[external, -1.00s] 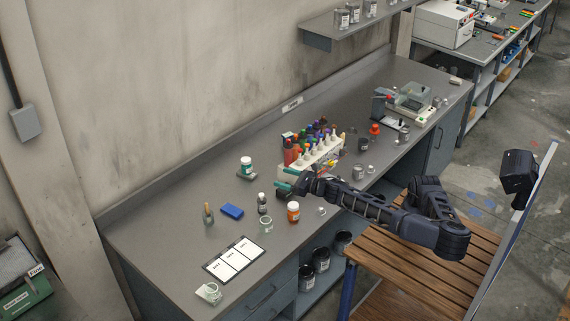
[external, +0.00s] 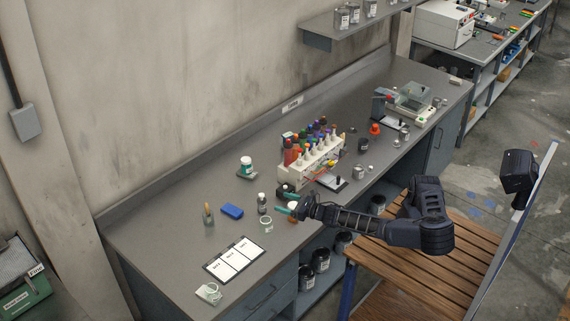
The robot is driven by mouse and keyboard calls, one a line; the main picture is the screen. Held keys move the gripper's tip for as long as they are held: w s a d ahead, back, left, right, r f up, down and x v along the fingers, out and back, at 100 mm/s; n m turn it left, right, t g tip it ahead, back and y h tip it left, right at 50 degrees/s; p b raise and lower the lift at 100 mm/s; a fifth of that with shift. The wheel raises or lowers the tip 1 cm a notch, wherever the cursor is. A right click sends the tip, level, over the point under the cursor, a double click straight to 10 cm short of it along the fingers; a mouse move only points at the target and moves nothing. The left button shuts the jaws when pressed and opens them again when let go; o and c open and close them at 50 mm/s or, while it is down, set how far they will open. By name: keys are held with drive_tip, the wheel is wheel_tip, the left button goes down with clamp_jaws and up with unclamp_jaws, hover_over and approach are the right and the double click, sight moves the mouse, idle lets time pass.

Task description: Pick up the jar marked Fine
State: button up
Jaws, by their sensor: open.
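My gripper (external: 285,203) is open, with its two teal fingers pointing left above the bench. I cannot read any jar label at this size, so I cannot tell which jar is marked Fine. A dark jar (external: 282,188) stands just beyond the fingers. A small dark bottle with a pale cap (external: 262,204) and a clear glass jar (external: 266,224) stand left of the fingertips. A white jar with a green label (external: 246,166) stands further back. I cannot tell whether the fingers touch anything.
A rack of coloured bottles (external: 310,160) stands behind my gripper. A blue block (external: 232,211) and a card with white panels (external: 235,259) lie to the left. Dark jars (external: 306,278) sit on the shelf under the bench. The bench's back left is clear.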

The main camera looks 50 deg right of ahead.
approach(266, 224)
drive_tip(key=w+d+f, duration=0.1)
drive_tip(key=w+d, duration=0.1)
drive_tip(key=shift+w+f, duration=0.35)
drive_tip(key=shift+w, duration=0.05)
drive_tip(key=shift+x, duration=5.35)
drive_tip(key=shift+s+a+r, duration=0.1)
drive_tip(key=shift+a, duration=0.05)
drive_tip(key=shift+c, duration=0.2)
drive_tip(key=c, duration=1)
